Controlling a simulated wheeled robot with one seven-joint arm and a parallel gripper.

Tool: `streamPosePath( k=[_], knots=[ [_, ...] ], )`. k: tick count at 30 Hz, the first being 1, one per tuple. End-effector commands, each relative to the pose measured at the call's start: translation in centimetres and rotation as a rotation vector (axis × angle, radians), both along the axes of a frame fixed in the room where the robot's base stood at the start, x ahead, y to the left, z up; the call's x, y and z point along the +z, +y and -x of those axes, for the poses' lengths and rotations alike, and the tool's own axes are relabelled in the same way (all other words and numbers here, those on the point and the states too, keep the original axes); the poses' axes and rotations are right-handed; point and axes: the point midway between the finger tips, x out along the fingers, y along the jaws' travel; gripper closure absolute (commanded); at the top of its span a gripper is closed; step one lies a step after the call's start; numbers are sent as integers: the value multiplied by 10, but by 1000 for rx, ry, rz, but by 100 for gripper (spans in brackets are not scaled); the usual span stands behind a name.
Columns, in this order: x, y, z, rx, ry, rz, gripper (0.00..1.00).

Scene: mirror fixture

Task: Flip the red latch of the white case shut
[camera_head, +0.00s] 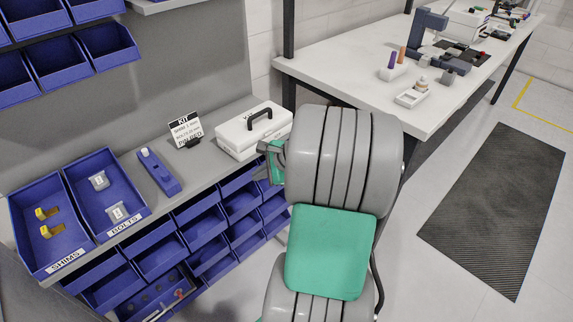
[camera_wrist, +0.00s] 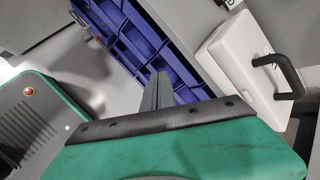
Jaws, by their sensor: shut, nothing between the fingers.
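The white case (camera_head: 238,136) stands closed on the grey bench, with its black handle (camera_head: 261,121) on top. It also shows at the right of the wrist view (camera_wrist: 226,62). I cannot make out the red latch in either view; my arm hides part of the case's right front in the head view. My gripper (camera_wrist: 157,88) is shut and empty in the wrist view, its grey fingers pointing up in the picture over the blue bins. They are left of the case and look apart from it. In the head view, my arm mostly hides my gripper.
A kit sign (camera_head: 186,130) stands left of the case. A blue holder (camera_head: 160,172) and blue trays of shims (camera_head: 62,253) and bolts (camera_head: 126,229) lie farther left. Blue bins (camera_head: 190,226) fill the space below the bench front. A white table (camera_head: 340,73) stands behind right.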

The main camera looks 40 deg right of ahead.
Motion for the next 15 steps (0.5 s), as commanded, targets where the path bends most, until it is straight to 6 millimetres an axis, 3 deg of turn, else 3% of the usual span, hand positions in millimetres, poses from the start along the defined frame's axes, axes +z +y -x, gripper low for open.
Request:
streamPosePath(
  k=[1, 3, 6, 9, 15],
  knots=[
    [-24, -43, 10, -213, -33, -162, 100],
    [-34, -86, 22, -452, -96, -373, 100],
    [-39, -128, 42, -669, -171, -592, 100],
    [-39, -146, 52, -762, -208, -699, 100],
    [-37, -147, 52, -776, -214, -716, 100]
  ],
)
